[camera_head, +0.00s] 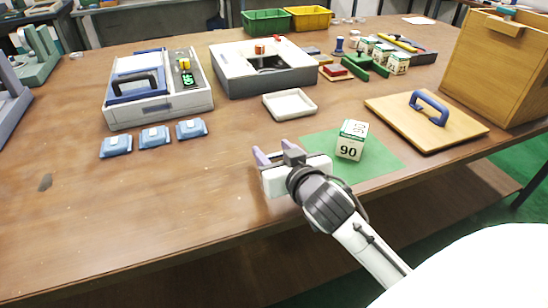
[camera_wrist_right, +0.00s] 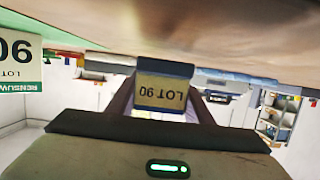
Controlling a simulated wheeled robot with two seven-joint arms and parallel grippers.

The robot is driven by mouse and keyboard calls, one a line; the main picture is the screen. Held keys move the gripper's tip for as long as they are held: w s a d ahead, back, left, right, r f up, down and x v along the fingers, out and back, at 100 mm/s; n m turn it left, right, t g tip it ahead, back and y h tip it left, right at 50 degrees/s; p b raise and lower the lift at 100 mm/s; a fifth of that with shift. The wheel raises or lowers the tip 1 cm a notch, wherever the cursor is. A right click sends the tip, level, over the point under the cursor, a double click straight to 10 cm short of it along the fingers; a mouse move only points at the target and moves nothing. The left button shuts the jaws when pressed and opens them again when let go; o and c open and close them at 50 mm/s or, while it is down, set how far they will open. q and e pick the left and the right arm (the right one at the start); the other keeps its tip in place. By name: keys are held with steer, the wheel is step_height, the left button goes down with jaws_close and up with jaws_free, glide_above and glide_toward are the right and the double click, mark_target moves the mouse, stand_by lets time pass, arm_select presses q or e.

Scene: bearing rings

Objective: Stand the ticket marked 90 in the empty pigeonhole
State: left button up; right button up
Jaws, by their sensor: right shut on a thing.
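My right gripper (camera_head: 275,157) is over the front middle of the table, left of the green mat. The right wrist view shows it shut on a ticket (camera_wrist_right: 163,90), a tan plate with a grey-blue edge, marked LOT 90. The lettering appears upside down in that view. In the head view I cannot make out the ticket at the fingers. A white carton marked 90 (camera_head: 349,141) stands on the mat; part of it also shows in the right wrist view (camera_wrist_right: 18,62). I cannot identify the empty pigeonhole in either view. My left gripper is not in view.
Left is a white case (camera_head: 118,117) with a blue lid; three blue blocks (camera_head: 155,137) lie before it. A grey-white box (camera_head: 226,82) and a white tray (camera_head: 290,104) are behind my gripper. Right are a handled wooden board (camera_head: 395,119) and wooden cabinet (camera_head: 495,65).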

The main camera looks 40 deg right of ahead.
steer(key=shift+f, duration=0.5)
steer(key=shift+f, duration=0.1)
steer(key=o, duration=1.1)
steer(key=shift+f, duration=0.1)
